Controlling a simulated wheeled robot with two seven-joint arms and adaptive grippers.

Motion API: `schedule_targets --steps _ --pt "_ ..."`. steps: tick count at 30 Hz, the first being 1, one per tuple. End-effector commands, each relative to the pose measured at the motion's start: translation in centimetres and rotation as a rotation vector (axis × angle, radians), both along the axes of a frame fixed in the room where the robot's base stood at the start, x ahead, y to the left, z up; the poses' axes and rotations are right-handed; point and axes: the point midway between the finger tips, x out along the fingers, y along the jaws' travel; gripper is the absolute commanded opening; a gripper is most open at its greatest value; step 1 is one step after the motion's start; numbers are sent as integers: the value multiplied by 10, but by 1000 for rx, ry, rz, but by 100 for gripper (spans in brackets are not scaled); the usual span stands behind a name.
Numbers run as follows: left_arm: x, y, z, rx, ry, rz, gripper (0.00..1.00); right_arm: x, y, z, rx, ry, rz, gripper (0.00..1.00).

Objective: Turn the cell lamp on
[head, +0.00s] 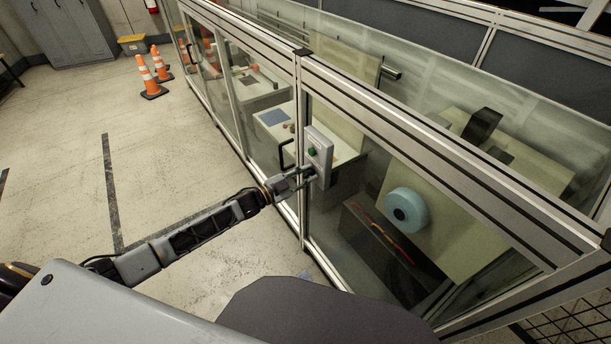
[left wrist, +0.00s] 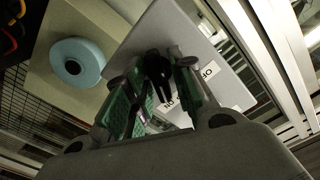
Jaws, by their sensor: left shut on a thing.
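A grey switch box (head: 319,158) is fixed to an upright post of the glazed cell, with a green part on its face. My left gripper (head: 307,174) is at the lower part of this box. In the left wrist view, the box (left wrist: 172,38) has white labels with dark marks. My left gripper (left wrist: 158,92) has its green-padded fingers closed on either side of a black switch handle (left wrist: 157,66) that stands out from the box. The fingers hide part of the handle and of the labels. I cannot make out the cell lamp. My right gripper is not in view.
The cell's aluminium frame and glass panels run along the right, with a black door handle (head: 286,154) left of the box. Inside is a blue roll (head: 406,209). Orange cones (head: 149,78) stand on the floor at back left.

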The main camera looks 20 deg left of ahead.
Motion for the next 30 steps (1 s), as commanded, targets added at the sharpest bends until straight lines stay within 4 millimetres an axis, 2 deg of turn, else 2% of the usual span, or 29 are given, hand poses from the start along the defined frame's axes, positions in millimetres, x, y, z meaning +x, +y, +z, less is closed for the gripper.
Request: schedule_targets --steps 2,3,4,19,30 --pt "0 0 0 -1 -1 -1 1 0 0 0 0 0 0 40" --pt "0 0 0 -1 -1 -1 30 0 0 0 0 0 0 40" --pt "0 0 0 -1 -1 -1 34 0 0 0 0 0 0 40" --pt "-3 2 0 -1 1 0 34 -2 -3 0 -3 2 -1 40" --pt "-22 18 -1 0 2 0 34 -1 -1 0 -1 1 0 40"
